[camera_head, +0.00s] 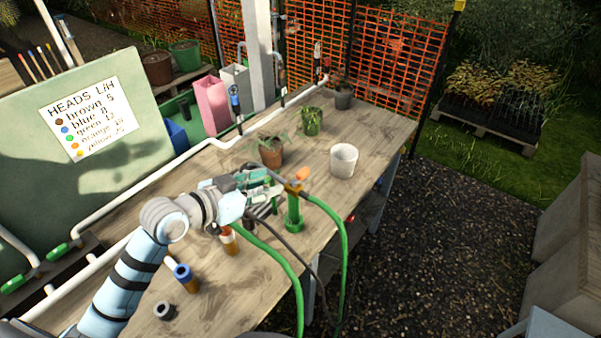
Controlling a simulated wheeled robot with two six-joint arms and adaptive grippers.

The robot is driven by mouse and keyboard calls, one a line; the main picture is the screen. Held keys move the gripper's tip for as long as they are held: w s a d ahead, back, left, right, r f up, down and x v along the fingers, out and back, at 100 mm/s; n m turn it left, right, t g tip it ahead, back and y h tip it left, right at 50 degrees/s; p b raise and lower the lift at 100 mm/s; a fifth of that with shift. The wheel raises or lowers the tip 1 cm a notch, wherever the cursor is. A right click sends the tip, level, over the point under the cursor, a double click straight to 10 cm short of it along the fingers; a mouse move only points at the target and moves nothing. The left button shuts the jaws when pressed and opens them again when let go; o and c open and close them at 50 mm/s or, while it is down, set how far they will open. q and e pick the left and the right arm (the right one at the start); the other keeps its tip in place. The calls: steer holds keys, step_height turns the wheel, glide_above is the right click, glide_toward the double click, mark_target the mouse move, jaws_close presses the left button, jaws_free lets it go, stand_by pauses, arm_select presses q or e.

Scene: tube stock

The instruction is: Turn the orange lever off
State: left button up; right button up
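The orange lever (302,174) sits on top of a brass-coloured tap (293,187) at the head of an upright green stand (294,213) on the wooden bench. My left gripper (276,186) reaches in from the left, with its fingertips close beside the tap, just left of and slightly below the lever. I cannot tell whether it touches the tap or how far apart its fingers are. The lever itself shows clear of the fingers. My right gripper is not in view.
Green hoses (338,230) and a dark cable hang from near the tap over the bench's front edge. A white pot (343,161) and potted plants (271,151) stand behind. Hose fittings (185,277) stand nearer. A white pipe (150,185) runs along the back.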

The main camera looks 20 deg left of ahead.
mark_target(302, 172)
arm_select(q)
steer(key=x, duration=1.3)
steer(key=shift+a+f, duration=0.1)
steer(key=shift+f, duration=0.05)
steer(key=shift+s+a, duration=0.1)
steer(key=shift+c, duration=0.6)
jaws_close()
